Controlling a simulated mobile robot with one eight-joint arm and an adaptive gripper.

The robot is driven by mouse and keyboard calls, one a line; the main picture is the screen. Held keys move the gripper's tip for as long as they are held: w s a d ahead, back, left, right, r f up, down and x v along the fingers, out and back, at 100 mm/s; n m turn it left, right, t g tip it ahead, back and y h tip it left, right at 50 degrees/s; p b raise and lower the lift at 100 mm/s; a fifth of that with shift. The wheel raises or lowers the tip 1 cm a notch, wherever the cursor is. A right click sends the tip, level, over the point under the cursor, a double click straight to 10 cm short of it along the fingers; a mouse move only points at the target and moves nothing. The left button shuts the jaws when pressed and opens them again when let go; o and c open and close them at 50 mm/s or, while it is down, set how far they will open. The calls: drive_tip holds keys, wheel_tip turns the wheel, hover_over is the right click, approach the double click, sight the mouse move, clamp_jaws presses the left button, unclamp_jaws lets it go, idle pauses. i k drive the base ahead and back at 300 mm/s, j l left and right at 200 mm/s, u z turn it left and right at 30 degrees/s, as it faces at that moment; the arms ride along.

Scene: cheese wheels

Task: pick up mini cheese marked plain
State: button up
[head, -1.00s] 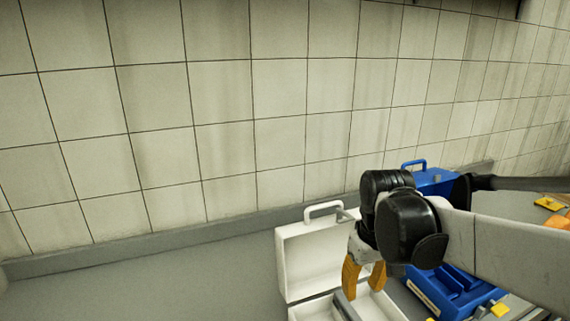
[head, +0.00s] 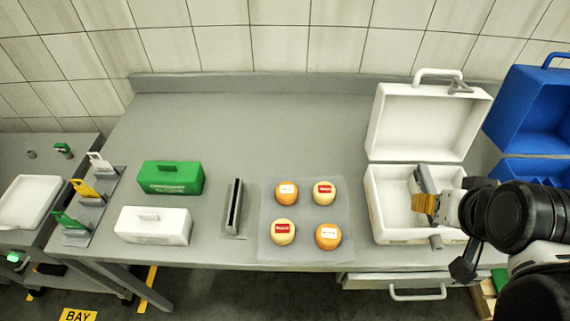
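Mini cheeses lie on a pale grey mat (head: 304,214) in the middle of the table, in the head view. The back-left one (head: 287,194) and the front-right one (head: 328,236) are orange with white labels. The back-right one (head: 324,193) and the front-left one (head: 284,232) are pale yellow with red labels. The label words are too small to read. My gripper (head: 424,204), with orange fingers, is over the open white case, right of the cheeses and apart from them. Its fingers overlap in this view, so their gap is hidden.
The open white case (head: 382,222) stands right of the mat, with a blue case (head: 535,110) beyond it. Left of the mat are a dark slotted holder (head: 235,207), a green box (head: 171,178) and a white box (head: 153,226). The table behind the mat is clear.

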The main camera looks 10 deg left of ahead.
sight(283, 230)
drive_tip(key=u, duration=1.3)
drive_tip(key=k+l+z, duration=0.2)
drive_tip(key=l, duration=0.2)
drive_tip(key=i+j, duration=0.05)
drive_tip(key=i, duration=0.05)
